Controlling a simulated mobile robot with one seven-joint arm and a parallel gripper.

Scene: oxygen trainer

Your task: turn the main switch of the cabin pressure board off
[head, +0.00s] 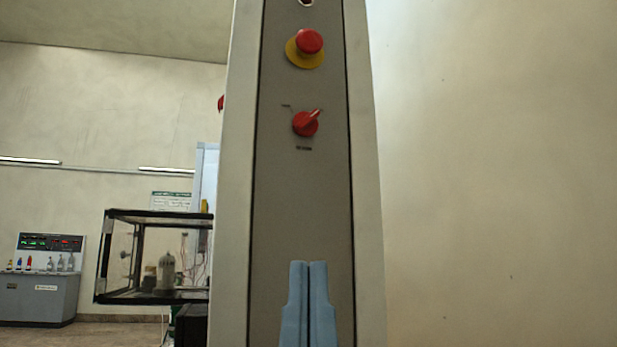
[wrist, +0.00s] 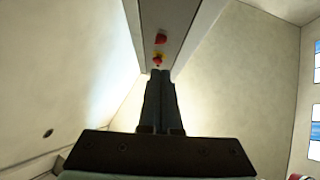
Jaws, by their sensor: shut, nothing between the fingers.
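A tall grey panel (head: 300,200) with pale side edges fills the middle of the head view. On it is a red rotary switch (head: 305,124), its handle pointing to the upper right. Small labels around it are too blurred to read. My gripper (head: 308,264) has blue fingers, shut together and empty, below the switch in the picture and apart from it. In the wrist view, my shut fingers (wrist: 160,72) point toward the panel, where two small red shapes show beyond the tips; the lower has yellow by it.
A red mushroom button (head: 309,42) on a yellow base sits above the switch. A glass case (head: 150,211) stands left of the panel. A grey console (head: 40,297) with lit displays stands farther left. The wall to the right is bare.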

